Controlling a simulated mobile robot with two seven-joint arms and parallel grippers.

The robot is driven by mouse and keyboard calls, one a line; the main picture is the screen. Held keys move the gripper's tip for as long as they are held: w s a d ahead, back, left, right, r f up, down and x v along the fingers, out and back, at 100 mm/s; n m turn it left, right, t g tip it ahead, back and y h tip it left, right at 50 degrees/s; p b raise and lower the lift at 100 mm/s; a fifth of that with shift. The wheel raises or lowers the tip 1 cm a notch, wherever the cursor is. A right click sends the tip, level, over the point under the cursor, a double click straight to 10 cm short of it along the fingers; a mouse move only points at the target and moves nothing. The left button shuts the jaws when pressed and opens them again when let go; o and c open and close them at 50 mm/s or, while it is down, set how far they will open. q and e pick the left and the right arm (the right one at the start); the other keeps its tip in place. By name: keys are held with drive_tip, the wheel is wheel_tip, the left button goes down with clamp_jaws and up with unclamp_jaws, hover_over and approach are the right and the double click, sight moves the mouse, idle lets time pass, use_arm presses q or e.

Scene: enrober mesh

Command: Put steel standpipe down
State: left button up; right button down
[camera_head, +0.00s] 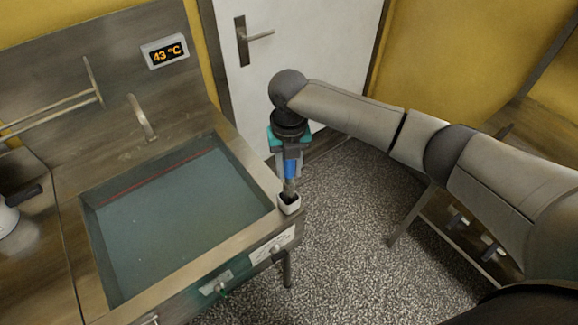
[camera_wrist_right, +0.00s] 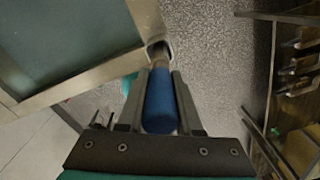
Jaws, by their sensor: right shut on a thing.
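The steel standpipe (camera_head: 289,187) is upright, with a blue grip (camera_head: 291,168) at its upper part. My right gripper (camera_head: 290,174) points down and is shut on the blue grip, which also shows between the fingers in the right wrist view (camera_wrist_right: 160,102). The pipe's lower end is at the dark opening of a small white-rimmed holder (camera_head: 289,206) on the sink's right edge. The holder's rim also shows in the right wrist view (camera_wrist_right: 167,46). I cannot tell how deep the pipe sits in it. My left gripper is not in view.
The steel sink (camera_head: 268,233), filled with bluish water, lies left of the holder. A tap (camera_head: 142,118) and a 43 °C display (camera_head: 165,52) are behind it. A white door (camera_head: 300,45) stands behind my right arm.

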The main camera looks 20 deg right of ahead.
drive_tip(key=c, duration=0.6)
unclamp_jaws()
drive_tip(key=shift+f, duration=0.1)
wheel_tip(320, 180, up, 12)
drive_tip(key=shift+r, duration=0.2)
